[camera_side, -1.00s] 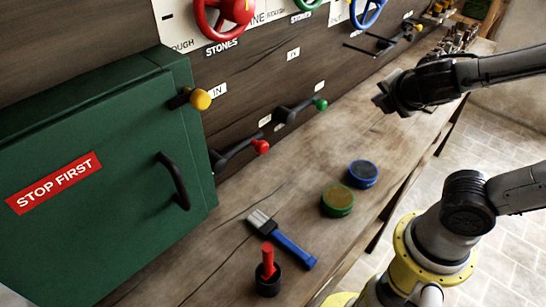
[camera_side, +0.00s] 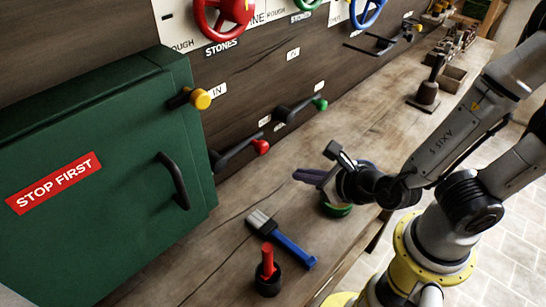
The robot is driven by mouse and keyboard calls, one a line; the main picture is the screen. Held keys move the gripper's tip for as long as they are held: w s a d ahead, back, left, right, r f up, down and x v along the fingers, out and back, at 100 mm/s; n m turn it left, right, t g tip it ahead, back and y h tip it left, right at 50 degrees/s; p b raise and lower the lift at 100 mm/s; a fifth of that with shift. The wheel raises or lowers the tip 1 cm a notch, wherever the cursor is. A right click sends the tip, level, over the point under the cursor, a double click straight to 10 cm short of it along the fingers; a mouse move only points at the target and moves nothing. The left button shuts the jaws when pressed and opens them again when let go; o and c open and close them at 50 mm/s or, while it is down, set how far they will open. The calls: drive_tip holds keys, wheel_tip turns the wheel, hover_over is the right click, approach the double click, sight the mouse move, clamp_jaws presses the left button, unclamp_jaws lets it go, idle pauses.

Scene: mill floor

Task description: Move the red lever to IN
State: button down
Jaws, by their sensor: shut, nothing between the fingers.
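The red lever (camera_side: 261,146) is a black arm with a red ball knob, mounted low on the dark wall just right of the green cabinet. Its knob points right, out over the bench. My gripper (camera_side: 303,176) is over the bench to the right of and below the red knob in the picture, clear of it. Its fingers are shut and empty and point left toward the wall. A white IN plate (camera_side: 218,90) is on the wall beside the yellow knob, and small plates near the red lever (camera_side: 265,121) are too small to read.
A green lever (camera_side: 320,104) and a yellow knob (camera_side: 201,99) project nearby. The green cabinet (camera_side: 100,170) stands at left. A brush (camera_side: 290,249), a black cup (camera_side: 268,284) with a red handle, and a green tin (camera_side: 337,210), partly hidden by my gripper, are on the bench.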

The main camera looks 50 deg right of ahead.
drive_tip(key=shift+w, duration=0.1)
drive_tip(key=x, duration=0.9)
drive_tip(key=shift+w+d+f, duration=0.15)
drive_tip(key=shift+w+f, duration=0.05)
drive_tip(key=shift+f, duration=0.05)
drive_tip(key=shift+w+a+r, duration=0.1)
drive_tip(key=shift+w+r, duration=0.1)
drive_tip(key=shift+r, duration=0.35)
drive_tip(key=shift+w+a+r, duration=0.15)
drive_tip(key=shift+w+r, duration=0.1)
drive_tip(key=shift+r, duration=0.3)
drive_tip(key=shift+w+a+r, duration=0.15)
drive_tip(key=shift+r, duration=0.65)
drive_tip(key=shift+r, duration=0.35)
